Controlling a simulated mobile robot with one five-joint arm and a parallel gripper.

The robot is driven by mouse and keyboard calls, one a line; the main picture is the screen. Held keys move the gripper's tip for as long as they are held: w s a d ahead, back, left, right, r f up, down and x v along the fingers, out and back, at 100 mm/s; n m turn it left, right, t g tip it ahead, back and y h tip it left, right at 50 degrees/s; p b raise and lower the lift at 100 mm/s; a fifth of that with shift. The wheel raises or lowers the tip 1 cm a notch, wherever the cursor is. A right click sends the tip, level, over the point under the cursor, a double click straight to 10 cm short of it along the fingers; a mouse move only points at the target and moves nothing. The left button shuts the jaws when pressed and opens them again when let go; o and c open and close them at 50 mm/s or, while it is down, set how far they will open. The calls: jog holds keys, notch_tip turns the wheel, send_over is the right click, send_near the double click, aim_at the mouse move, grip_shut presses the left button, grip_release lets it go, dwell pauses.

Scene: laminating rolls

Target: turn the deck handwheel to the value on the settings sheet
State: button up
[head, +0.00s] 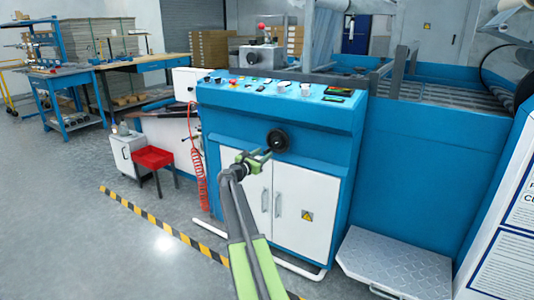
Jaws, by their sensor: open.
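The black deck handwheel (278,140) is on the front face of the blue machine (315,145), below its sloped control panel. My gripper (262,153), with green fingers, is open just left of and below the handwheel in the picture. I cannot tell whether it touches the wheel. Any scale or value by the wheel is too small to read. A white and blue sheet (510,215) stands at the right edge, cut off by the frame; I cannot tell whether it is the settings sheet.
The control panel (280,90) carries several buttons and small displays. White cabinet doors (292,208) are below the wheel. A metal step (398,262) stands at front right. A red stool (153,159) and a coiled red hose (196,165) are left. The floor at left is clear.

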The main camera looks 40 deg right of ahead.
jog(key=shift+x, duration=1.5)
